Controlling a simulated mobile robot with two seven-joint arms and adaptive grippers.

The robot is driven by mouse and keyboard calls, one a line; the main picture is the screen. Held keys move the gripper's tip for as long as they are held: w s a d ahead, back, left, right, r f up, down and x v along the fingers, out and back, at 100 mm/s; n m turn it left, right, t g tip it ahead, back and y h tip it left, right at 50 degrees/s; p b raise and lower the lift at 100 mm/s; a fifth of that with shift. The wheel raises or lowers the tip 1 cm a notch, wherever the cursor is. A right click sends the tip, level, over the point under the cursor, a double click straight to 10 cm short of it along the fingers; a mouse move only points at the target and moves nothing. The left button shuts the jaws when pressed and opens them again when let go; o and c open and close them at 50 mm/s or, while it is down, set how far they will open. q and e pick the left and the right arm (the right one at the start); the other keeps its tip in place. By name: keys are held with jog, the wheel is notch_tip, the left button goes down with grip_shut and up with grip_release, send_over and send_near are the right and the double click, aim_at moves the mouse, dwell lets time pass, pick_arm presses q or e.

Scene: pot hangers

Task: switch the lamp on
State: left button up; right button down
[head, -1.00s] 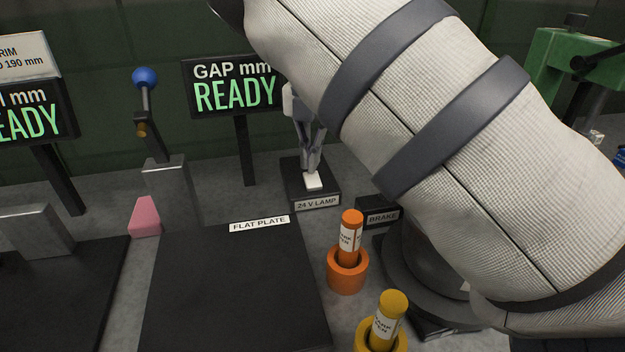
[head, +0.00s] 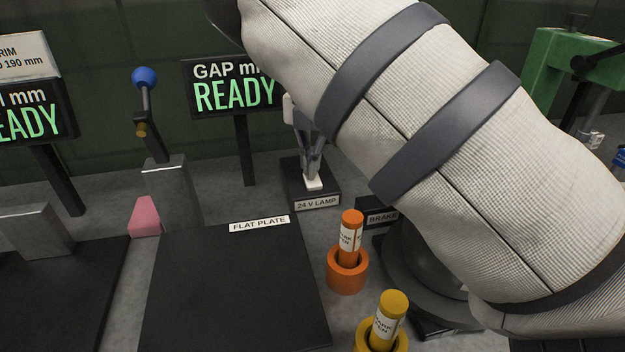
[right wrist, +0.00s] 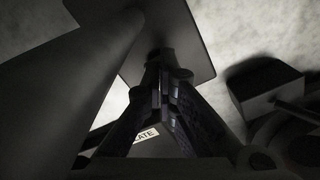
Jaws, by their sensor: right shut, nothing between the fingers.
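The lamp switch is a white rocker (head: 313,184) on a dark box labelled "24 V LAMP" (head: 317,203), behind the flat plate in the head view. My right gripper (head: 313,176) is shut and empty, pointing down with its fingertips at the top of the white rocker; they look to be touching it. In the right wrist view the shut fingers (right wrist: 163,85) reach toward the dark box (right wrist: 190,50), and the rocker is hidden there. The lamp itself cannot be made out. My left gripper is not in view.
The dark flat plate (head: 235,290) lies in front. An orange pen in its holder (head: 348,272) and a yellow pen in its holder (head: 381,338) stand to its right. A "BRAKE" box (head: 380,218) sits beside my right arm. A blue-knobbed lever (head: 145,78) and a READY display (head: 234,90) stand behind.

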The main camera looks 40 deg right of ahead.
jog(key=shift+f, duration=0.3)
jog(key=shift+r+p, duration=0.75)
jog(key=shift+r, duration=2.8)
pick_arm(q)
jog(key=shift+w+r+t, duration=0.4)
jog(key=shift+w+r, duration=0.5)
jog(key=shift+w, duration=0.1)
pick_arm(e)
jog(key=shift+f, duration=0.1)
